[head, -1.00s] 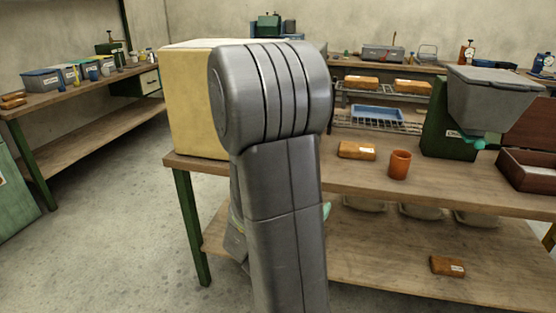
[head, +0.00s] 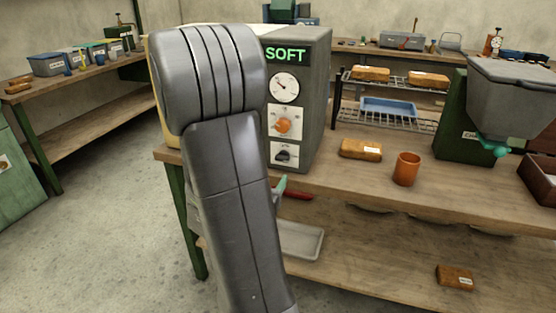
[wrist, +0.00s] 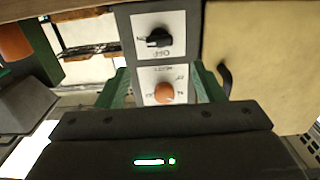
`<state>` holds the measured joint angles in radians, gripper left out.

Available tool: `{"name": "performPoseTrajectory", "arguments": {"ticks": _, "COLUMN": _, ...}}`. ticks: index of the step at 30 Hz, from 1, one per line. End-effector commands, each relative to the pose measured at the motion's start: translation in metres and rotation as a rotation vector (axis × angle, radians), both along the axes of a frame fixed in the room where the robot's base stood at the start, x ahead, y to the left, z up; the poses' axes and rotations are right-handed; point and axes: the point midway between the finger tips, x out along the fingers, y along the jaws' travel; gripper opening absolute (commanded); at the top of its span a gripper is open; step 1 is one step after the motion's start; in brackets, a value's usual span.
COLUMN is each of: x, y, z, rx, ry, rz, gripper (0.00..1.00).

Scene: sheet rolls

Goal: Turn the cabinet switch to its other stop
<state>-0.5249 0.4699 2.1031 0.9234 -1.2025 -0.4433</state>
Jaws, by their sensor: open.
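The grey cabinet (head: 318,100) stands on the bench, with a lit "SOFT" display, a round dial and two controls on its front. The black switch (head: 284,155) is the lowest control, below an orange knob (head: 283,125). In the upside-down wrist view the black switch (wrist: 160,37) is at the top, its handle lying sideways toward the "ON" label, with "OFF" below it. My gripper (wrist: 163,88) is open, its green fingers either side of the orange knob in that view; contact cannot be told. In the head view my arm hides most of the gripper; one green fingertip shows.
Right of the cabinet on the bench (head: 470,182) are a wire rack (head: 385,118), an orange cup (head: 406,169) and a labelled brown block (head: 361,150). A grey tray (head: 300,240) sits on the lower shelf. Floor at left is clear.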

Motion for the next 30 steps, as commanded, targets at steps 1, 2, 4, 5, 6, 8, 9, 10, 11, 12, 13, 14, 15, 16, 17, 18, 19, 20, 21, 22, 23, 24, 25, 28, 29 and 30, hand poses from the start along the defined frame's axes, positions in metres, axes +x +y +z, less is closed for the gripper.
{"name": "performPoseTrajectory", "arguments": {"ticks": 1, "x": 0.01, "y": -0.004, "z": 0.0, "rx": 0.0, "ry": -0.001, "rz": -0.004, "gripper": 0.62}}
{"name": "performPoseTrajectory", "arguments": {"ticks": 2, "x": 0.015, "y": -0.006, "z": 0.0, "rx": 0.001, "ry": 0.0, "rz": -0.005, "gripper": 0.62}}
{"name": "performPoseTrajectory", "arguments": {"ticks": 4, "x": 0.029, "y": -0.011, "z": 0.0, "rx": 0.0, "ry": -0.001, "rz": -0.005, "gripper": 0.62}}
{"name": "performPoseTrajectory", "arguments": {"ticks": 5, "x": 0.035, "y": -0.013, "z": 0.0, "rx": 0.001, "ry": 0.0, "rz": -0.005, "gripper": 0.62}}
{"name": "performPoseTrajectory", "arguments": {"ticks": 6, "x": 0.043, "y": -0.016, "z": 0.0, "rx": 0.0, "ry": -0.001, "rz": -0.005, "gripper": 0.62}}
{"name": "performPoseTrajectory", "arguments": {"ticks": 8, "x": 0.054, "y": -0.019, "z": 0.0, "rx": 0.0, "ry": 0.0, "rz": -0.004, "gripper": 0.62}}
{"name": "performPoseTrajectory", "arguments": {"ticks": 9, "x": 0.062, "y": -0.021, "z": 0.0, "rx": 0.0, "ry": -0.001, "rz": -0.003, "gripper": 0.62}}
{"name": "performPoseTrajectory", "arguments": {"ticks": 10, "x": 0.066, "y": -0.023, "z": 0.0, "rx": 0.0, "ry": -0.001, "rz": -0.004, "gripper": 0.62}}
{"name": "performPoseTrajectory", "arguments": {"ticks": 11, "x": 0.071, "y": -0.025, "z": 0.0, "rx": 0.0, "ry": 0.0, "rz": -0.004, "gripper": 0.62}}
{"name": "performPoseTrajectory", "arguments": {"ticks": 12, "x": 0.077, "y": -0.026, "z": 0.0, "rx": 0.0, "ry": -0.001, "rz": -0.002, "gripper": 0.62}}
{"name": "performPoseTrajectory", "arguments": {"ticks": 13, "x": 0.081, "y": -0.027, "z": 0.0, "rx": 0.0, "ry": -0.001, "rz": -0.002, "gripper": 0.62}}
{"name": "performPoseTrajectory", "arguments": {"ticks": 14, "x": 0.084, "y": -0.028, "z": 0.0, "rx": 0.0, "ry": -0.001, "rz": -0.002, "gripper": 0.62}}
{"name": "performPoseTrajectory", "arguments": {"ticks": 15, "x": 0.088, "y": -0.029, "z": 0.0, "rx": 0.0, "ry": 0.0, "rz": -0.002, "gripper": 0.62}}
{"name": "performPoseTrajectory", "arguments": {"ticks": 16, "x": 0.09, "y": -0.03, "z": 0.0, "rx": 0.0, "ry": 0.0, "rz": -0.002, "gripper": 0.62}}
{"name": "performPoseTrajectory", "arguments": {"ticks": 17, "x": 0.092, "y": -0.03, "z": 0.0, "rx": -0.001, "ry": 0.001, "rz": -0.001, "gripper": 0.62}}
{"name": "performPoseTrajectory", "arguments": {"ticks": 18, "x": 0.094, "y": -0.031, "z": 0.0, "rx": -0.001, "ry": 0.0, "rz": 0.0, "gripper": 0.62}}
{"name": "performPoseTrajectory", "arguments": {"ticks": 19, "x": 0.095, "y": -0.031, "z": 0.0, "rx": -0.001, "ry": 0.0, "rz": 0.0, "gripper": 0.62}}
{"name": "performPoseTrajectory", "arguments": {"ticks": 20, "x": 0.096, "y": -0.031, "z": 0.0, "rx": -0.001, "ry": -0.001, "rz": 0.0, "gripper": 0.62}}
{"name": "performPoseTrajectory", "arguments": {"ticks": 21, "x": 0.097, "y": -0.032, "z": 0.0, "rx": -0.001, "ry": -0.001, "rz": 0.001, "gripper": 0.62}}
{"name": "performPoseTrajectory", "arguments": {"ticks": 22, "x": 0.097, "y": -0.032, "z": 0.0, "rx": -0.001, "ry": -0.001, "rz": 0.001, "gripper": 0.62}}
{"name": "performPoseTrajectory", "arguments": {"ticks": 23, "x": 0.098, "y": -0.032, "z": 0.0, "rx": -0.001, "ry": -0.001, "rz": 0.001, "gripper": 0.62}}
{"name": "performPoseTrajectory", "arguments": {"ticks": 24, "x": 0.098, "y": -0.032, "z": 0.0, "rx": -0.001, "ry": -0.001, "rz": 0.001, "gripper": 0.62}}
{"name": "performPoseTrajectory", "arguments": {"ticks": 25, "x": 0.098, "y": -0.032, "z": 0.0, "rx": -0.001, "ry": -0.001, "rz": 0.001, "gripper": 0.62}}
{"name": "performPoseTrajectory", "arguments": {"ticks": 28, "x": 0.097, "y": -0.032, "z": 0.0, "rx": -0.001, "ry": -0.001, "rz": 0.001, "gripper": 0.62}}
{"name": "performPoseTrajectory", "arguments": {"ticks": 29, "x": 0.097, "y": -0.032, "z": 0.0, "rx": -0.001, "ry": -0.001, "rz": 0.001, "gripper": 0.58}}
{"name": "performPoseTrajectory", "arguments": {"ticks": 30, "x": 0.097, "y": -0.032, "z": 0.0, "rx": -0.001, "ry": -0.001, "rz": 0.001, "gripper": 0.5}}
